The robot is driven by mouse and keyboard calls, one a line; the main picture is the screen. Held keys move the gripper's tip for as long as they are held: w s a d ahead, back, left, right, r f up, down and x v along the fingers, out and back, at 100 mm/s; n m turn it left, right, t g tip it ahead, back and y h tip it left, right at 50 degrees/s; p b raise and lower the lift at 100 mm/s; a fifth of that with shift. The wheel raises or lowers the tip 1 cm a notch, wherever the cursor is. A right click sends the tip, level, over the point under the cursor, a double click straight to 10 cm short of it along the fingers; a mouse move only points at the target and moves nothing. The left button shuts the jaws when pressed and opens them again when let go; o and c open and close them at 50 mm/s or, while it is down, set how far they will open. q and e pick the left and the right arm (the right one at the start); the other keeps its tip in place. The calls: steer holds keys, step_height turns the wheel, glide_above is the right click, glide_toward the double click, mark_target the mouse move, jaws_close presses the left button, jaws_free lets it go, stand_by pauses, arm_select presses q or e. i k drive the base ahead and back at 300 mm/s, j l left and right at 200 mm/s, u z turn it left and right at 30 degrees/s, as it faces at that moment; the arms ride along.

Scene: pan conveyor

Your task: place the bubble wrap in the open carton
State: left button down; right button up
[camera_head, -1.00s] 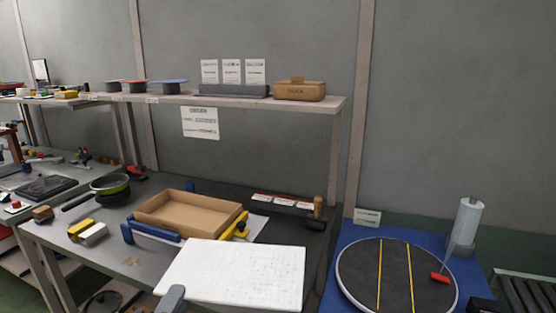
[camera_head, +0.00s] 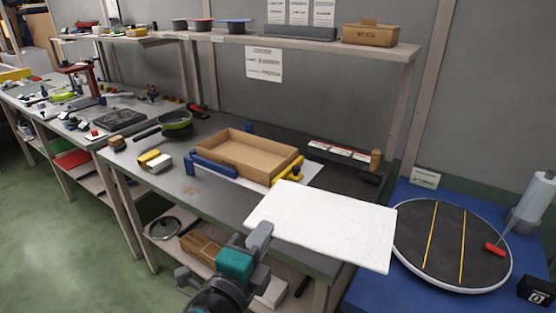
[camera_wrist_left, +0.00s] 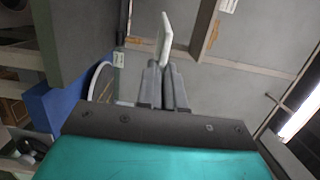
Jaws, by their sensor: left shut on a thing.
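The bubble wrap (camera_head: 325,225) is a flat white sheet with a faint dotted texture, held out level above the front edge of the bench. My left gripper (camera_head: 262,236) is shut on its near left edge. In the left wrist view the sheet (camera_wrist_left: 165,38) shows edge-on between the shut fingers (camera_wrist_left: 164,85). The open carton (camera_head: 235,160) is a shallow brown cardboard box on the bench, just beyond and to the left of the sheet. Its inside looks empty. My right gripper is not in view.
A blue clamp (camera_head: 212,168) and a yellow clamp (camera_head: 288,172) sit at the carton's sides. A shelf (camera_head: 385,46) overhangs the bench's back. A round turntable (camera_head: 450,245) is at right.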

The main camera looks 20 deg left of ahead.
mark_target(245, 160)
steer(key=j+z, duration=0.1)
steer(key=z, duration=0.25)
steer(key=j+z, duration=0.15)
steer(key=z, duration=0.25)
steer(key=j+z, duration=0.1)
steer(key=z, duration=0.25)
steer(key=j+z, duration=0.35)
steer(key=k+j+z, duration=0.4)
steer(key=j+z, duration=0.15)
steer(key=k+j+z, duration=0.2)
steer(key=j, duration=0.25)
steer(key=k+j+z, duration=0.3)
steer(key=k+j, duration=0.2)
steer(key=k+j+z, duration=0.1)
steer(key=k+j, duration=1.4)
